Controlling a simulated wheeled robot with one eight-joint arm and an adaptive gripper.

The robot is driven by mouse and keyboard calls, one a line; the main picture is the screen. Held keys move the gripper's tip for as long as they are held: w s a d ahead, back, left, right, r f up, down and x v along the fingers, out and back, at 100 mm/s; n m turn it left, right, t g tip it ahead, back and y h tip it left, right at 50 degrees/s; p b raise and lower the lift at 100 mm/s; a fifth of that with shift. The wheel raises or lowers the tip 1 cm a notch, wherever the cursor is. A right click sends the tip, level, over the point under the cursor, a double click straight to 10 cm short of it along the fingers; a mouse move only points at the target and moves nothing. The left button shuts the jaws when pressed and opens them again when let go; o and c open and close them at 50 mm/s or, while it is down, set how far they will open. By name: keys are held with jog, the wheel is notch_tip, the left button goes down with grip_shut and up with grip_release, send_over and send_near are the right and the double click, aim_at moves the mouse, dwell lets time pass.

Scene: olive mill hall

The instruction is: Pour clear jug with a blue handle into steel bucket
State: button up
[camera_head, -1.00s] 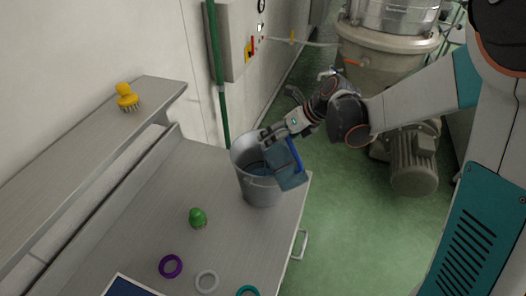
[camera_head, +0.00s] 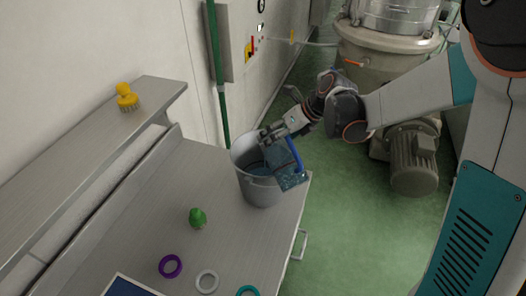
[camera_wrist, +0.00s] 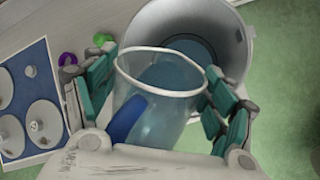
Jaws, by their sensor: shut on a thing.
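The steel bucket (camera_head: 262,190) stands upright near the right end of the steel table. In the wrist view the bucket (camera_wrist: 238,40) lies beyond the jug's mouth, with bluish liquid inside. The clear jug with a blue handle (camera_head: 289,178) is tilted at the bucket's right rim. In the wrist view the jug (camera_wrist: 165,115) is between the green-padded fingers, its white rim toward the bucket. Some bluish content shows in it. My gripper (camera_head: 272,135) is shut on the jug; it also shows in the wrist view (camera_wrist: 158,98). I cannot tell whether jug and bucket touch.
On the table (camera_head: 135,215) are a green brush (camera_head: 198,218), a purple ring (camera_head: 171,266), a grey ring (camera_head: 207,281) and a teal ring (camera_head: 247,291). A yellow brush (camera_head: 126,97) sits on the shelf (camera_head: 60,160). Green floor lies right of the table.

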jog(key=shift+w+a+f+g+h+b, duration=0.3)
jog(key=shift+w+f+g+h, duration=0.3)
jog(key=shift+g, duration=0.4)
dwell(5.1)
jog(key=shift+w+a+f+m+g+h, duration=0.3)
jog(key=shift+w+f+g, duration=0.05)
jog(key=shift+w+g, duration=0.1)
dwell(1.5)
